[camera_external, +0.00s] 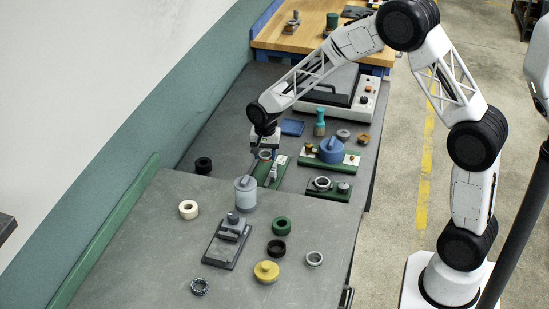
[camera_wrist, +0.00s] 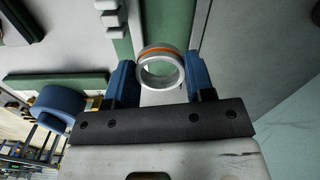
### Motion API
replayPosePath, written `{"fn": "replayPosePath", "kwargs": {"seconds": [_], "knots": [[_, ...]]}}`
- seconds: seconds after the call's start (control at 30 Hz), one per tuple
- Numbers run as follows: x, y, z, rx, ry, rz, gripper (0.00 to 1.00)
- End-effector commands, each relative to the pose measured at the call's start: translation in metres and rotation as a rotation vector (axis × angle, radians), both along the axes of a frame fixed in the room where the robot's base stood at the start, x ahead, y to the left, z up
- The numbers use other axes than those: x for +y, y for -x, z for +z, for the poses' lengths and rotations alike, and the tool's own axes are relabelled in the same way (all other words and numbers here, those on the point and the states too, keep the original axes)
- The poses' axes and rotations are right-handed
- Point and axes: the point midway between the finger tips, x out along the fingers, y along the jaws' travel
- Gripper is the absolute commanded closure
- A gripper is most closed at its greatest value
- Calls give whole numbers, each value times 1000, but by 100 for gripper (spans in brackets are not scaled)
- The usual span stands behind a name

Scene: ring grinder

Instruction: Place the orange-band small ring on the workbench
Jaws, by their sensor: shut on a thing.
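The small ring with the orange band (camera_wrist: 161,68) is silver-grey and sits between the two blue fingertips of my gripper (camera_wrist: 161,82) in the wrist view. My gripper is shut on it, with a fingertip at each side. In the external view my gripper (camera_external: 264,151) is over a green-and-white fixture (camera_external: 270,179) behind the grey cylinder; the ring is small there (camera_external: 265,155). The grey workbench surface (camera_external: 130,225) spreads across the front. Whether the ring touches the fixture below it is unclear.
The front surface holds a grey cylinder (camera_external: 245,195), a dark clamp fixture (camera_external: 226,245), a cream ring (camera_external: 188,209), a yellow knobbed part (camera_external: 266,271) and several other rings. A blue-topped fixture (camera_external: 332,151) stands right of my gripper. The front left surface is clear.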

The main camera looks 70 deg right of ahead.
Motion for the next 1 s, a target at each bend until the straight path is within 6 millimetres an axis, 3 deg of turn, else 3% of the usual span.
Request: {"fn": "replayPosePath", "kwargs": {"seconds": [0.47,1.0], "knots": [[78,45,37,0,0,81,76],[172,126,73,0,0,194,76]]}}
